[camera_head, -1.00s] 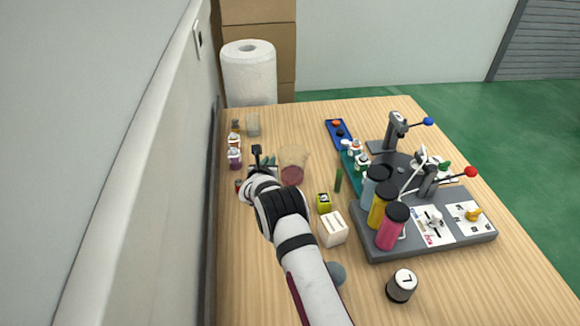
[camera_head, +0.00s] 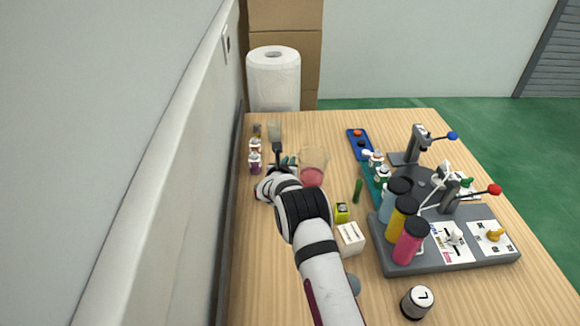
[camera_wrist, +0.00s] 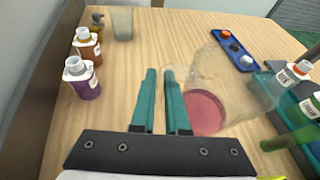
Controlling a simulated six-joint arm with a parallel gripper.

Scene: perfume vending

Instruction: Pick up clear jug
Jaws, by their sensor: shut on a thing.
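The clear jug (camera_head: 314,157) is see-through with a pink-red bottom part. It is upright just right of my gripper (camera_head: 291,160) in the head view. In the wrist view the jug (camera_wrist: 240,85) fills the area right of my teal fingers (camera_wrist: 165,80), its mouth toward the upper right. The fingers are nearly together, with a narrow gap, shut on the jug's side nearest them. The exact grasped part is see-through and hard to make out. Whether the base is clear of the table I cannot tell for sure.
Small orange and purple bottles (camera_head: 255,163) and a clear cup (camera_head: 275,130) stand left and behind. A teal rack of bottles (camera_head: 371,190), a blue tray (camera_head: 360,145) and a grey machine base (camera_head: 450,250) lie right. A green stick (camera_head: 358,190), yellow-green box (camera_head: 342,212) and white box (camera_head: 350,238) are nearby.

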